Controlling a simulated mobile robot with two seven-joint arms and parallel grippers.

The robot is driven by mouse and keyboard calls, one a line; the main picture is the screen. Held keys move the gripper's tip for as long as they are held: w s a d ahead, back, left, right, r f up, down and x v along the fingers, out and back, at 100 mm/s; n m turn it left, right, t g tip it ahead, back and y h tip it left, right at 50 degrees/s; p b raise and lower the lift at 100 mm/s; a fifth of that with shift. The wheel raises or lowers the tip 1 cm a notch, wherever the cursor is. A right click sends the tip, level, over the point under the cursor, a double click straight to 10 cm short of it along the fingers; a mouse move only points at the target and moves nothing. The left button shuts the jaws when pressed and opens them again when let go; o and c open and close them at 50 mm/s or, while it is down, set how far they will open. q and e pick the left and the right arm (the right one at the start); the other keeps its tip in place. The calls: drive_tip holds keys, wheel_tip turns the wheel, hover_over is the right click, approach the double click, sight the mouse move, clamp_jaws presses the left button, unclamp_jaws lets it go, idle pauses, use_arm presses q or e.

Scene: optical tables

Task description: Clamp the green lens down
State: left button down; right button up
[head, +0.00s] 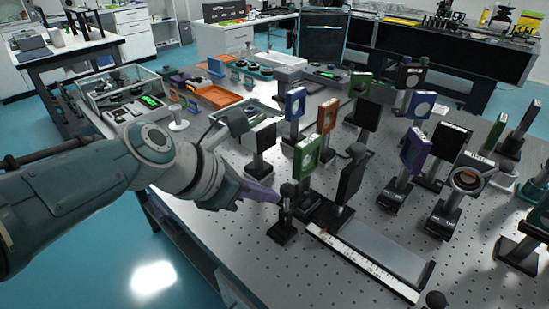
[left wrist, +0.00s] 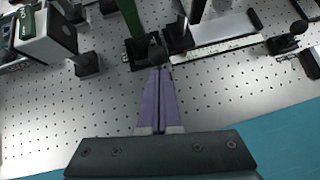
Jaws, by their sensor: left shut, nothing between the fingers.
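The green lens (head: 307,155) stands upright in a square green frame near the table's front edge. In the left wrist view its green frame (left wrist: 131,18) shows nearly edge-on, above a black base (left wrist: 138,55). My left gripper (head: 276,198) reaches in from the left, low in front of the green lens. Its purple fingers (left wrist: 160,72) are shut together and empty. Their tips are at a black round knob (head: 287,188) on a short dark post; I cannot tell whether they touch it. The lens's foot is partly hidden in the head view. My right gripper is not in view.
A tall black plate (head: 350,180) stands close to the right of the green lens. A grey rail with a white ruler strip (head: 362,262) lies at the front. Several other mounted optics crowd the perforated table, including a purple one (head: 415,150) and a blue one (head: 295,102).

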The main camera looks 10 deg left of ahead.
use_arm(q)
drive_tip(key=shift+w+d, duration=0.15)
drive_tip(key=shift+w, duration=0.05)
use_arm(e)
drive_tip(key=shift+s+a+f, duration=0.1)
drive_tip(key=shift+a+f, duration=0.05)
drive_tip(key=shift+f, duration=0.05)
use_arm(q)
drive_tip(key=shift+w+d+r, duration=0.2)
drive_tip(key=shift+w+r, duration=0.05)
drive_tip(key=shift+w, duration=0.05)
